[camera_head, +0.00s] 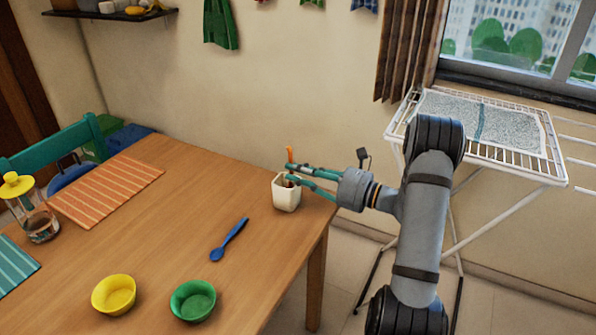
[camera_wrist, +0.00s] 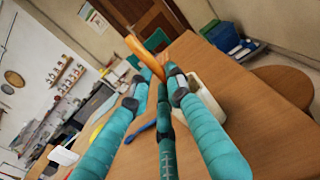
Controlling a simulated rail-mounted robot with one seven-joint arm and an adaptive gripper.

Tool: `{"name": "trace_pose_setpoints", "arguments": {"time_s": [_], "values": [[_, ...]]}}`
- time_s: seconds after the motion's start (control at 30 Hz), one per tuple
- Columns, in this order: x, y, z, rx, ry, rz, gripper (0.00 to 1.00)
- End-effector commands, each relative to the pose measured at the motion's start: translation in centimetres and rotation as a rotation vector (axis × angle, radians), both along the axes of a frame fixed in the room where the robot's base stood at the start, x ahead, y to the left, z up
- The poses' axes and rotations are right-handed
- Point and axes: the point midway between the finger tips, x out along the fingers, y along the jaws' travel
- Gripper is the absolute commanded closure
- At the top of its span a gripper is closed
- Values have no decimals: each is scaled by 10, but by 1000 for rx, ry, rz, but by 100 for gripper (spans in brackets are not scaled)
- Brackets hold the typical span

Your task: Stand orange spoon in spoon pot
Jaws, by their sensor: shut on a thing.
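The orange spoon (camera_head: 290,155) stands roughly upright in the head view, its upper part above my gripper (camera_head: 290,175). In the wrist view the spoon (camera_wrist: 145,55) runs up and away from the teal fingertips (camera_wrist: 160,86), which are shut on it. The white spoon pot (camera_head: 286,194) stands near the table's right corner, with the fingertips at its rim. In the wrist view the pot (camera_wrist: 211,92) is partly hidden behind the right finger. The spoon's lower end is hidden, so I cannot tell how deep it sits in the pot.
A blue spoon (camera_head: 230,240) lies on the wooden table (camera_head: 170,220). A green bowl (camera_head: 193,301) and yellow bowl (camera_head: 114,295) stand at the front. An orange striped mat (camera_head: 107,190) lies at the left. A drying rack (camera_head: 480,140) stands right of the table.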

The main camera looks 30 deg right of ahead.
Motion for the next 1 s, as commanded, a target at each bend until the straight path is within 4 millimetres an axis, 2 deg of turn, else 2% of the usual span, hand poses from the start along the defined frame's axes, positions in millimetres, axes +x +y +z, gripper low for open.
{"name": "trace_pose_setpoints", "arguments": {"time_s": [0.2, 0.23, 0.57, 0.87, 1.0], "values": [[0, 0, 0, 0, 0, 0, 97], [0, 0, 0, 0, 0, 0, 80], [0, 0, 0, 0, 0, 0, 61], [-1, -1, 0, 0, 0, -1, 60], [-11, -9, 0, 1, 0, -5, 60]]}}
